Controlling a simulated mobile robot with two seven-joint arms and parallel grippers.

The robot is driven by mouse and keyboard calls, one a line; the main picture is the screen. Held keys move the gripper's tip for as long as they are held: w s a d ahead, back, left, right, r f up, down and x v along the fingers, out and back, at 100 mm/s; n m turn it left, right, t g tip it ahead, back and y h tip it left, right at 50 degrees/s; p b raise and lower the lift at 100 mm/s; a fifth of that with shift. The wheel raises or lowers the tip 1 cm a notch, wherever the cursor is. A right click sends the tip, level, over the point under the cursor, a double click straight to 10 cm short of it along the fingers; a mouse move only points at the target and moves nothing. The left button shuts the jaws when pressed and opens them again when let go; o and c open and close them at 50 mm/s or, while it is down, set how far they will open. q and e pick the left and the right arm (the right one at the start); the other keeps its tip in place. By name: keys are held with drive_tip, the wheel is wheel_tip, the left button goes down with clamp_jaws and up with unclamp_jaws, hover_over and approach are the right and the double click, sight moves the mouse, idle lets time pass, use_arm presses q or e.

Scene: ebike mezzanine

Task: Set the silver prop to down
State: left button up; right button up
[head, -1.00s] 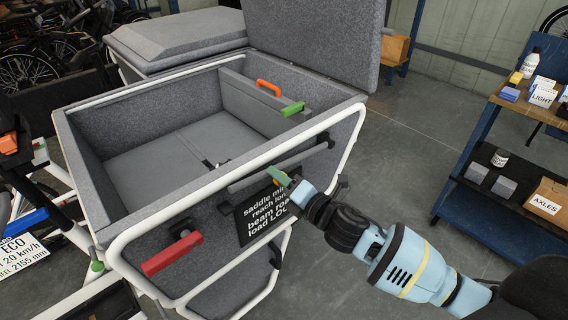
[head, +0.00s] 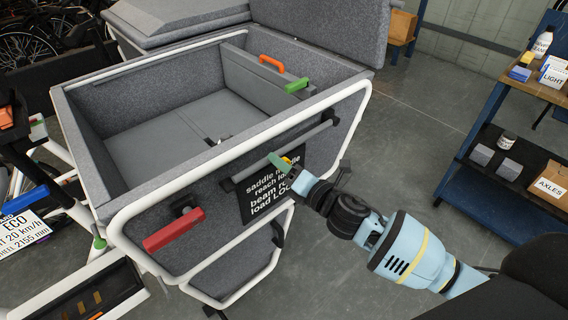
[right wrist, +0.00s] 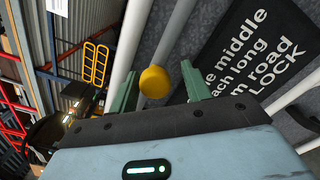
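A grey bar (head: 245,176), which looks like the silver prop, runs slantwise across the front panel of the grey cargo box, above a black text sign (head: 275,190). My right gripper (head: 282,161) is in front of the bar's middle. In the right wrist view a pale grey rod (right wrist: 176,34) runs up from a round yellow knob (right wrist: 154,82). The knob lies between the two green fingers of the right gripper (right wrist: 160,88), with gaps on both sides, so the gripper is open. My left gripper is not in view.
The cargo box (head: 85,125) has a white tube frame, a red handle (head: 174,230) at lower left, and orange (head: 271,67) and green (head: 297,85) handles inside. A blue shelf cart (head: 480,175) stands at right. The floor between is clear.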

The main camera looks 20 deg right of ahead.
drive_tip(key=shift+s+r, duration=0.1)
drive_tip(key=v, duration=0.7)
drive_tip(key=shift+s+d, duration=0.15)
drive_tip(key=shift+s, duration=0.15)
idle(0.4)
